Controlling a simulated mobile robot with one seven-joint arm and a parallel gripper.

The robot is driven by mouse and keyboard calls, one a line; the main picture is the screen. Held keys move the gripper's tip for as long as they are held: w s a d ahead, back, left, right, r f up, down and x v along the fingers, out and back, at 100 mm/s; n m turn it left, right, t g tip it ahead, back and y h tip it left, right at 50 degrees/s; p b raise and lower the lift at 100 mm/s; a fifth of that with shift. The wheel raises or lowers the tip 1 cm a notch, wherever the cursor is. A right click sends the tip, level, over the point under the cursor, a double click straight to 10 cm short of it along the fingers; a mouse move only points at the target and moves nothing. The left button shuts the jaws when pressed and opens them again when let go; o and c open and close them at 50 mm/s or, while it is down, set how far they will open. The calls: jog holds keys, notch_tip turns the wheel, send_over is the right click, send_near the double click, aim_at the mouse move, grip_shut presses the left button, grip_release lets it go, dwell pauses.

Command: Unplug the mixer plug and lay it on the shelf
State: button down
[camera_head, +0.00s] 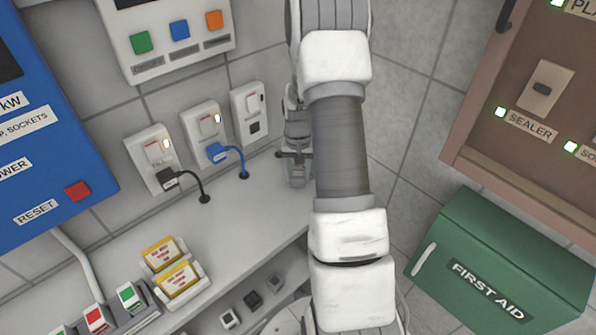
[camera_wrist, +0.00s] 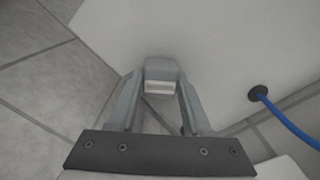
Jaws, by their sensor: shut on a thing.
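My gripper (camera_wrist: 160,95) is shut on a grey plug (camera_wrist: 162,72) with a pale band, seen between the two fingers in the wrist view. The plug is over the right end of the white shelf (camera_wrist: 215,45). I cannot tell whether it touches the shelf. In the head view my gripper (camera_head: 295,158) is beside the arm, right of the sockets, and the plug is mostly hidden. The right-hand socket (camera_head: 249,112) has no plug in it. A thin grey cord seems to run below the plug in the wrist view.
A black plug (camera_head: 170,180) sits in the left socket and a blue plug (camera_head: 218,152) in the middle one. Their cords enter holes in the shelf. Yellow cards (camera_head: 178,280) stand at the shelf's front left. A green first aid box (camera_head: 500,265) is at the right.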

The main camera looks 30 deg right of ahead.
jog(key=shift+f, duration=0.2)
grip_release()
dwell(0.4)
jog(key=shift+r, duration=0.15)
dwell(0.4)
jog(key=shift+r+p, duration=2.8)
jog(key=shift+r, duration=1.55)
